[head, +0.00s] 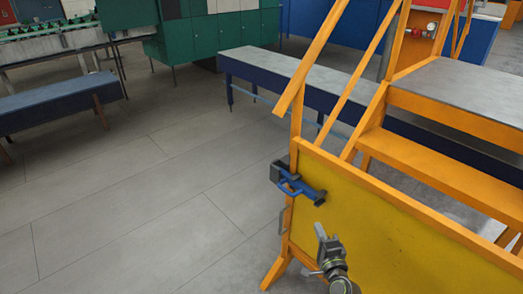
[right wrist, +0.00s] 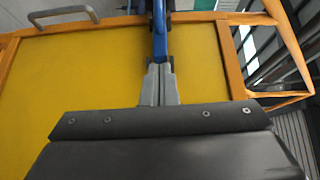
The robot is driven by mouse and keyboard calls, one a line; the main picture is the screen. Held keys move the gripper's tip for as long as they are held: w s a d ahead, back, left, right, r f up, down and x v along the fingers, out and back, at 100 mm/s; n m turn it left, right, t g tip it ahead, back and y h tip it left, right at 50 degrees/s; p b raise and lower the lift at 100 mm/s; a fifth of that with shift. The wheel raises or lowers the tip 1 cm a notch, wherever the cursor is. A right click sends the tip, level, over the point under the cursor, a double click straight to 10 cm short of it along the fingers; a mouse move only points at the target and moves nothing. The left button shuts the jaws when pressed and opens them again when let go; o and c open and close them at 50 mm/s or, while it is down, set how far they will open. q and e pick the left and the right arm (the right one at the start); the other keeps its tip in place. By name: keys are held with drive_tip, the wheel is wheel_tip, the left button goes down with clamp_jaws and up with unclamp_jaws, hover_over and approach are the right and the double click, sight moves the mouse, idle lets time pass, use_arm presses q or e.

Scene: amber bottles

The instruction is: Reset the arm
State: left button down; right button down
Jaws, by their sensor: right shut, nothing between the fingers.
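My right gripper (head: 321,232) is in front of the yellow panel (head: 400,225) of an orange-framed stair platform. In the right wrist view its two grey fingers (right wrist: 158,84) are together, with nothing between them. A blue latch-like fixture (head: 298,184) with dark ends sits on the panel's upper left edge. In the right wrist view its blue bar (right wrist: 160,38) is straight beyond the fingertips. I cannot tell whether the fingertips touch it. My left gripper is not in view.
A grey handle (head: 283,215) is on the orange frame near the latch. Orange stairs (head: 450,150) rise at the right. A long blue-sided bench (head: 290,75) stands behind, a blue bench (head: 60,103) at the left. The grey floor (head: 130,190) at left is clear.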

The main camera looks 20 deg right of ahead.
drive_tip(key=s+a+f+n+g+y, duration=0.1)
drive_tip(key=s+f+n+g, duration=0.35)
drive_tip(key=s+f, duration=0.6)
drive_tip(key=s+a+f+n+g+y, duration=0.1)
drive_tip(key=s+f+n+g, duration=0.35)
drive_tip(key=f, duration=1.05)
drive_tip(key=s+a+f+n+g, duration=0.1)
drive_tip(key=s+f+n+g, duration=0.2)
drive_tip(key=s, duration=1.1)
drive_tip(key=s+a+f+n+g, duration=0.1)
drive_tip(key=s+f+n+g, duration=0.3)
drive_tip(key=s+f+n, duration=0.3)
drive_tip(key=s+f, duration=0.4)
drive_tip(key=s, duration=0.4)
drive_tip(key=shift+f, duration=0.1)
